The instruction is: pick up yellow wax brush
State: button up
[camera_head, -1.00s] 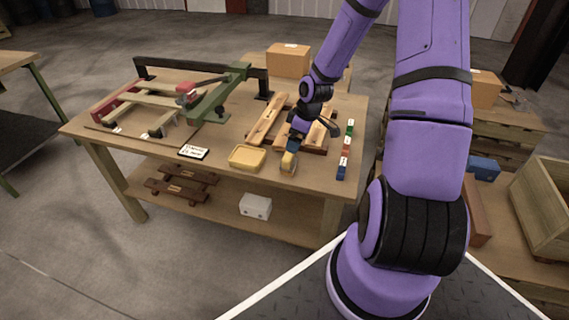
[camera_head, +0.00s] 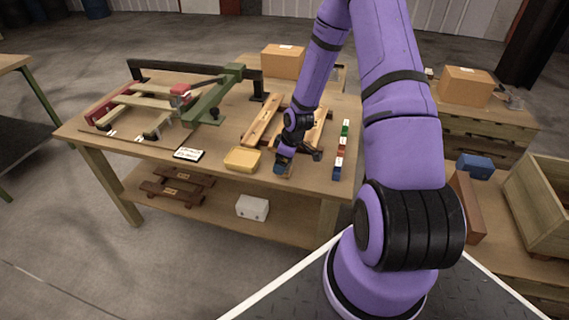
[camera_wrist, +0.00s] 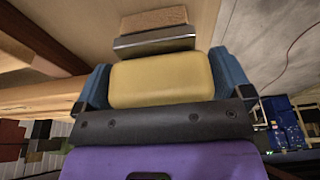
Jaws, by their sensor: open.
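The yellow wax brush has a yellow handle (camera_wrist: 162,80), a metal band (camera_wrist: 155,42) and tan bristles (camera_wrist: 153,18) in the wrist view. In the head view only its lower end (camera_head: 286,173) shows, near the table's front edge; the rest is hidden by my gripper. My gripper (camera_head: 282,164) is down at the brush. In the wrist view its blue fingers are open on both sides of the yellow handle (camera_wrist: 160,66), with little or no gap; I cannot tell whether they touch it.
A yellow tray (camera_head: 241,160) lies just left of my gripper on the wooden table (camera_head: 220,145). A row of small coloured blocks (camera_head: 341,150) lies to the right. Wooden slats (camera_head: 262,122) lie behind. A label card (camera_head: 188,154) and a green press frame (camera_head: 217,98) stand further left.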

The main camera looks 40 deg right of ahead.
jog(key=shift+f, duration=0.1)
jog(key=c, duration=0.7)
